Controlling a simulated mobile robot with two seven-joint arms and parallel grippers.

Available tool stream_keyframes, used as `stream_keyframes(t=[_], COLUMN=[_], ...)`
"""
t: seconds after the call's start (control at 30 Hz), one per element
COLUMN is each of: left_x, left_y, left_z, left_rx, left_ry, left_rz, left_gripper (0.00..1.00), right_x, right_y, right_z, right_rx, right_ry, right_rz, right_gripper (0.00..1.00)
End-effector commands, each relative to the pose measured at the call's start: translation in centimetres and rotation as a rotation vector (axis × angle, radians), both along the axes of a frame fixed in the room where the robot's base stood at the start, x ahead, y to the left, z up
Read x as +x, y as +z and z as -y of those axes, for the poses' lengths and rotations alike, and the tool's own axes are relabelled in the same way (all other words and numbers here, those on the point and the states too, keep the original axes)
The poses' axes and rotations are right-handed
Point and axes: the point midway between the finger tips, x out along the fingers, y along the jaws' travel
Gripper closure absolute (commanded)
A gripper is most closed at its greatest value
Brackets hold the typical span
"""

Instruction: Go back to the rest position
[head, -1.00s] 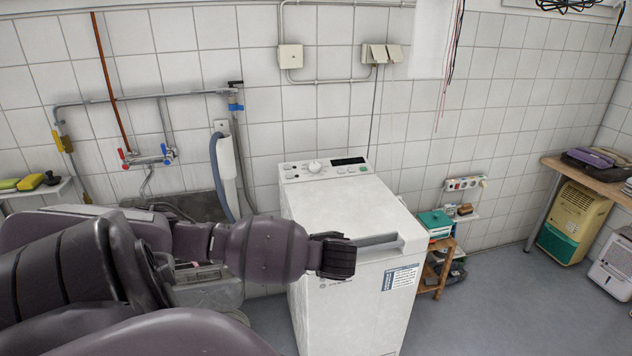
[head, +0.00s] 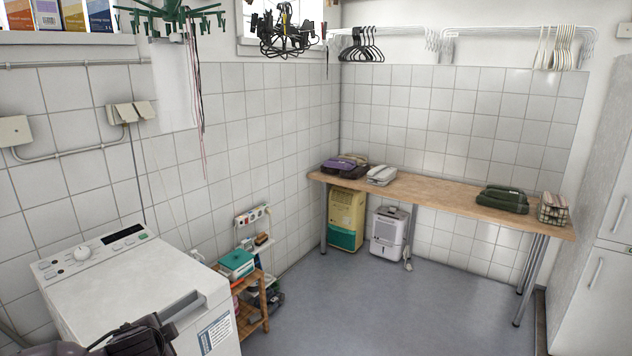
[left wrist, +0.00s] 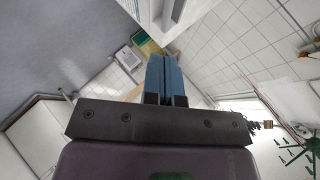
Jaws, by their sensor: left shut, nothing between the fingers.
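My left gripper (left wrist: 164,80) shows in the left wrist view with its two blue fingers together and nothing between them. In the head view only a dark part of my left arm shows at the bottom left, in front of the white top-loading washing machine (head: 130,275). The fingertips are hidden in that view. My right gripper is in neither view.
A wooden table (head: 430,192) with folded items stands along the back wall. A yellow-green unit (head: 345,218) and a white dehumidifier (head: 390,232) stand below it. A small wooden shelf (head: 250,305) is beside the washer. The grey floor (head: 400,310) is clear in the middle.

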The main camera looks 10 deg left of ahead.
Motion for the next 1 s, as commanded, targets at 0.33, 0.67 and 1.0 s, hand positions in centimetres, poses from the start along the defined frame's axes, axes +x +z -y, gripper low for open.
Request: stream_keyframes(t=[0.33, 0.67, 1.0], left_x=[-1.2, -7.6, -16.5], left_y=[-4.5, -9.1, -15.2], left_z=[10.5, 14.1, 14.7], left_rx=[-0.415, -0.705, -0.839], left_ry=[-0.263, -0.145, 0.161], left_rz=[0.236, 0.402, 0.354], left_gripper=[1.0, 1.0, 1.0], right_x=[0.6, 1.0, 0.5], right_y=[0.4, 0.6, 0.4], right_z=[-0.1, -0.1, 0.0], right_rx=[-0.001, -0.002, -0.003], right_ry=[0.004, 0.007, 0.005], right_rz=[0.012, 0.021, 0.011], right_gripper=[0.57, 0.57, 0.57])
